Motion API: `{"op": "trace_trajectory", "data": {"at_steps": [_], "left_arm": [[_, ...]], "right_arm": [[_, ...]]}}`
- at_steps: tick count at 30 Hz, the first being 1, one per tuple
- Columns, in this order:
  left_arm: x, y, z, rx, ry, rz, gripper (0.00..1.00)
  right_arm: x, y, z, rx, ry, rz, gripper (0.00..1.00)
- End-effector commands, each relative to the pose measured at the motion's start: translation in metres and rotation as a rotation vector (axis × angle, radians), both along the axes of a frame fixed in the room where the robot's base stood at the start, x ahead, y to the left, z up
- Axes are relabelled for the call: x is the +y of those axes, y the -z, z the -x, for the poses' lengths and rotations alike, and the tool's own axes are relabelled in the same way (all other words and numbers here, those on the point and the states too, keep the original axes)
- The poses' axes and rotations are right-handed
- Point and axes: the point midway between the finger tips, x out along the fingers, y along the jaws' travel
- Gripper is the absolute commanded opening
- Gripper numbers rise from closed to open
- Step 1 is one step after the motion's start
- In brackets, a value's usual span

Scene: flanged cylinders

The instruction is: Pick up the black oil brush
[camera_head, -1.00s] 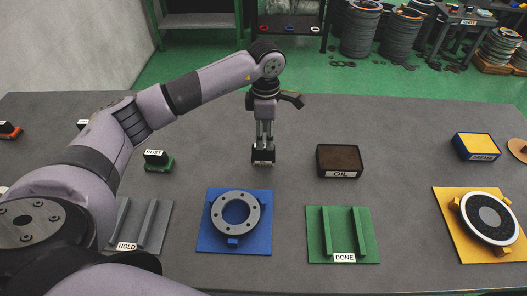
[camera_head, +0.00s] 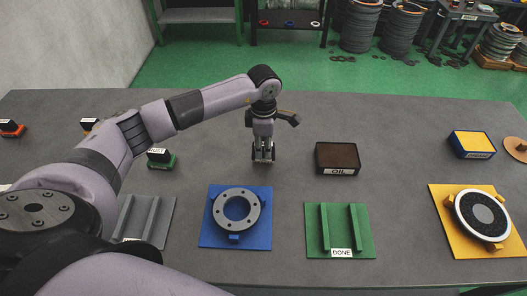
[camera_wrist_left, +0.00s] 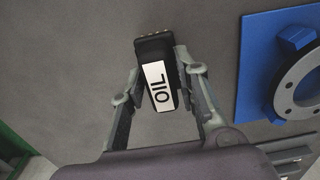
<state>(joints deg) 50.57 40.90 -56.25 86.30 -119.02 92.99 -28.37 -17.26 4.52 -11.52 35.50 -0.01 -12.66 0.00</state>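The black oil brush stands on the grey table, mostly hidden by my left gripper in the head view. In the left wrist view the brush (camera_wrist_left: 157,75) shows its white OIL label and sits between the two fingertips. My left gripper (camera_head: 263,155) points down around it, with a finger close along each side (camera_wrist_left: 160,70). I cannot tell whether both fingers press on it. My right gripper is not in view.
A dark oil tray (camera_head: 338,157) stands right of the gripper. In front are a blue fixture with a flanged ring (camera_head: 237,208), a green DONE rack (camera_head: 322,235) and a grey rack (camera_head: 130,215). A green-based rust brush (camera_head: 161,160) stands left.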

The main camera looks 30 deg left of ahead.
Motion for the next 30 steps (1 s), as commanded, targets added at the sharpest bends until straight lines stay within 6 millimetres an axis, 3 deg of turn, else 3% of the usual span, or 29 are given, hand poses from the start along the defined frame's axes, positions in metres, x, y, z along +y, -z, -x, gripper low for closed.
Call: {"op": "trace_trajectory", "data": {"at_steps": [12, 24, 30], "left_arm": [[0.0, 0.0, 0.0, 0.0, 0.0, 0.0, 0.0], [0.0, -0.002, -0.001, -0.002, 0.0, 0.0, 0.0], [0.0, -0.016, -0.001, -0.004, 0.0, 0.0, 0.0]], "right_arm": [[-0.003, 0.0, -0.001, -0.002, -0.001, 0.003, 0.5], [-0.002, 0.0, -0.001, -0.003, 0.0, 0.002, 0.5], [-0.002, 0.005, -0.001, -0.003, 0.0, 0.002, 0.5]]}}
